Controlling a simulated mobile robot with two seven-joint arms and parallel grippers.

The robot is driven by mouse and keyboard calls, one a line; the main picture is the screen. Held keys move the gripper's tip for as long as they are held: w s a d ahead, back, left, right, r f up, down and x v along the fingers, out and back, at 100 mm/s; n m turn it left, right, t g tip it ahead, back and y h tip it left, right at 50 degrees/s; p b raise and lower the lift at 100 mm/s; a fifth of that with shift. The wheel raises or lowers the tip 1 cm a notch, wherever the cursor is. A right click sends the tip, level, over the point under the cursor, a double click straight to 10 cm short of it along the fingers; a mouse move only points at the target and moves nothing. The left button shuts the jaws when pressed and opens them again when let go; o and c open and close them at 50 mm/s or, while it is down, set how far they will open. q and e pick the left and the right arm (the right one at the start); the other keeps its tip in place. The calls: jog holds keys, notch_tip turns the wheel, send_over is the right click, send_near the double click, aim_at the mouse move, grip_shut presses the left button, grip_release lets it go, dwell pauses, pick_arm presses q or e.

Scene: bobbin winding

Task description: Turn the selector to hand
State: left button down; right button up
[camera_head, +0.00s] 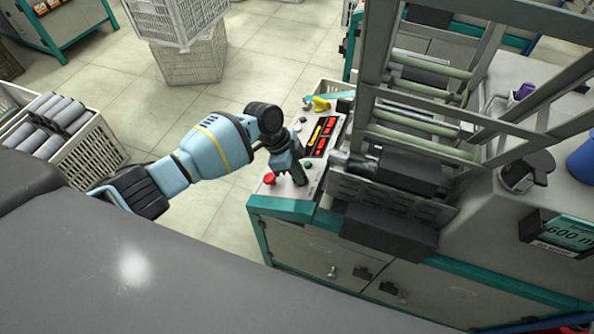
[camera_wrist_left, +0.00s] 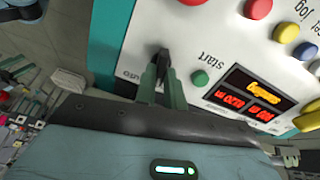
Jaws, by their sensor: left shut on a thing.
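The selector is a dark knob (camera_wrist_left: 163,56) on the white control panel (camera_wrist_left: 222,45) in the left wrist view. My left gripper (camera_wrist_left: 160,76) is shut on it with its green-grey fingers, which hide much of the knob. A small upside-down label beside the fingers seems to read "Auto". No "hand" label can be made out. In the head view my left gripper (camera_head: 299,176) reaches down to the panel's near end, and the knob is hidden there. My right gripper is not in view.
A green start button (camera_wrist_left: 200,78) sits close beside the fingers. A red display (camera_wrist_left: 246,98) and red, yellow and blue buttons lie farther along. In the head view a red button (camera_head: 269,178) is just left of the gripper, and the machine's frame (camera_head: 367,90) rises to the right.

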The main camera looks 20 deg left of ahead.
pick_arm(q)
jog(key=shift+a+n+p, duration=0.1)
jog(key=shift+n+p, duration=0.2)
jog(key=shift+n, duration=0.8)
jog(key=shift+f+n, duration=0.1)
jog(key=shift+n, duration=0.4)
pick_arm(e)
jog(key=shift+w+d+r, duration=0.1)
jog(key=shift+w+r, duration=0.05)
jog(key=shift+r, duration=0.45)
pick_arm(q)
jog(key=c, duration=1.5)
grip_release()
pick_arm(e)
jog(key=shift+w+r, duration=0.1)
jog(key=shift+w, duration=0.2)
